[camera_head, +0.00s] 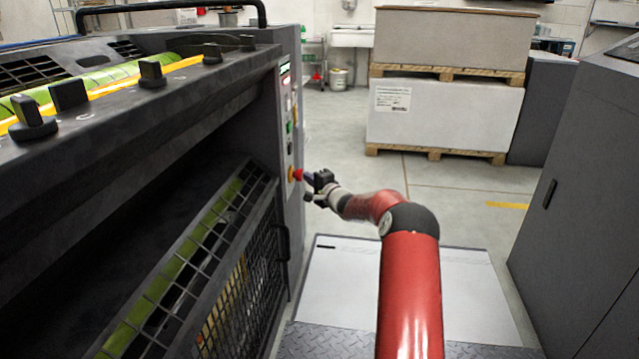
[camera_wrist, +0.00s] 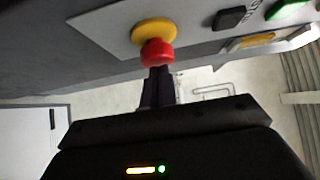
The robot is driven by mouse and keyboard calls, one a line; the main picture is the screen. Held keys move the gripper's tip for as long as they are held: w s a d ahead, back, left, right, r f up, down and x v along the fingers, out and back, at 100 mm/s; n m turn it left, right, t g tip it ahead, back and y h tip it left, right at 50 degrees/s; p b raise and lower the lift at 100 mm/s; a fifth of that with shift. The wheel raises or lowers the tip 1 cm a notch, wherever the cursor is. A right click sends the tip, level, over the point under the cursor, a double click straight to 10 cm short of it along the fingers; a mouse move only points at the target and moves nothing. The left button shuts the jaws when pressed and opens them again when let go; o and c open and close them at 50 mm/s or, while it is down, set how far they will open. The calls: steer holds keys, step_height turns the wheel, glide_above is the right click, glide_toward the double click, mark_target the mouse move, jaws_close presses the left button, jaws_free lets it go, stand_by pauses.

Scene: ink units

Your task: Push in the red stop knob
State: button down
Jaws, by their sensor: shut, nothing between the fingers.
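The red stop knob (camera_wrist: 157,52) sits on a yellow round base (camera_wrist: 154,30) on the grey control panel in the wrist view. In the head view the knob (camera_head: 297,174) shows on the narrow panel at the end of the press. My gripper (camera_wrist: 158,72) is shut and empty. Its dark fingertips are right at the knob's face in the wrist view; I cannot tell if they touch it. In the head view my gripper (camera_head: 306,178) points left at the knob from the right side. How far the knob is pressed in cannot be seen.
A black button (camera_wrist: 229,18) and a green button (camera_wrist: 287,9) are beside the knob on the panel. The press's mesh guard (camera_head: 235,290) is at lower left. Stacked pallets (camera_head: 445,110) stand behind, and a grey cabinet (camera_head: 585,190) is at right. Open floor lies between.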

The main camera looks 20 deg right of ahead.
steer(key=s+d+b, duration=0.2)
steer(key=s+d, duration=0.3)
steer(key=s, duration=0.7)
steer(key=shift+b, duration=0.35)
steer(key=shift+d, duration=0.1)
